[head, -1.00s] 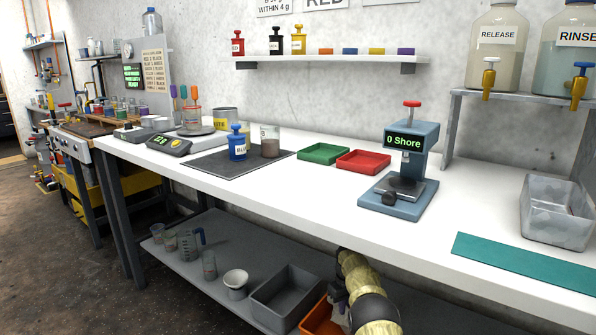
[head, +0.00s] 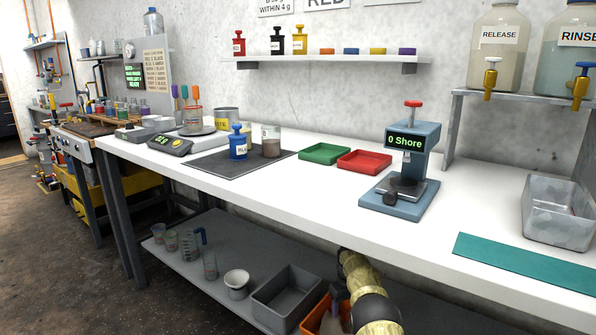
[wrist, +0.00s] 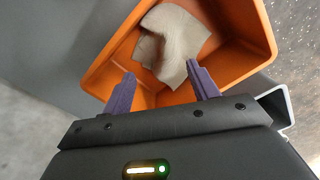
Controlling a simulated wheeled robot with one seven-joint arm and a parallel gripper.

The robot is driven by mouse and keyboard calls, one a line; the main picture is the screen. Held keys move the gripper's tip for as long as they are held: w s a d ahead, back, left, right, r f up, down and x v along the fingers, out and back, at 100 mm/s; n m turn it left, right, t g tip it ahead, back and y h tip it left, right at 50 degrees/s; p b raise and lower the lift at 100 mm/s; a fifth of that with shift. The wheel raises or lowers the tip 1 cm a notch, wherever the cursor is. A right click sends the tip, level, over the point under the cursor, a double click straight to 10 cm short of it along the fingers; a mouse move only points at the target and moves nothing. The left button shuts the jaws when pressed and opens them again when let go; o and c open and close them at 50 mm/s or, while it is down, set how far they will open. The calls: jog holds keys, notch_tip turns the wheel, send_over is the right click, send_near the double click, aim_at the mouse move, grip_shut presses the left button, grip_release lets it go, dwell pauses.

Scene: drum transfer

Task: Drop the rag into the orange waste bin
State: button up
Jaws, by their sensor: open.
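The orange waste bin (wrist: 105,62) fills the upper middle of the wrist view. In the head view only a small part of the bin (head: 312,322) shows at the bottom, beside my arm. The rag (wrist: 185,40), a beige crumpled cloth, lies inside the bin in the wrist view. My gripper (wrist: 162,90) is open, its two purple fingers spread over the bin's opening. The fingers appear apart from the rag, though their tips are close to its lower edge in the picture. In the head view the gripper is mostly hidden by my own arm.
A grey tray (head: 285,296) stands left of the bin on the lower shelf (head: 215,262). A white funnel-like cup (head: 237,283) and several beakers stand further left. The white worktop (head: 330,190) overhangs the shelf.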

jog(key=o, duration=0.5)
jog(key=shift+r+p, duration=2.05)
jog(key=shift+r, duration=0.7)
